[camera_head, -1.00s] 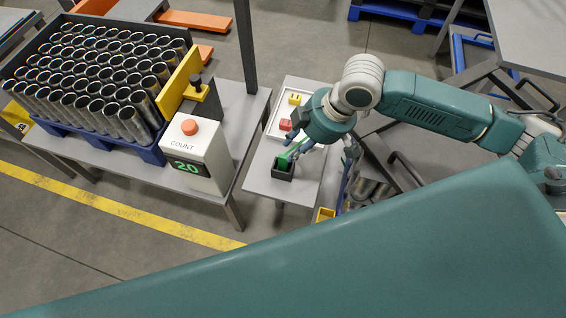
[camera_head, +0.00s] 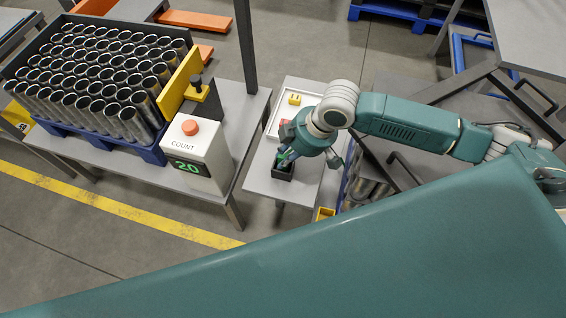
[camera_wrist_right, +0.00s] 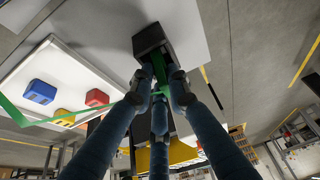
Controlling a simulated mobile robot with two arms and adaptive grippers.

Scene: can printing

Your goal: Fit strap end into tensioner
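A small black open-topped block (camera_head: 283,173), apparently the tensioner, stands on the small grey table; it also shows in the wrist view (camera_wrist_right: 150,38). A green strap (camera_wrist_right: 158,68) reaches into its opening, and its other part (camera_wrist_right: 38,121) runs off to the left past the white tray. My right gripper (camera_head: 290,156) is directly at the block. In the wrist view its three fingers (camera_wrist_right: 158,92) close around the strap just outside the opening. How deep the strap end sits is hidden. My left gripper is not in view.
A white tray (camera_head: 271,131) with red, yellow and blue blocks lies behind the gripper. At left stand a counter box (camera_head: 207,150) reading 20 and a dark crate (camera_head: 28,52) of metal cans.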

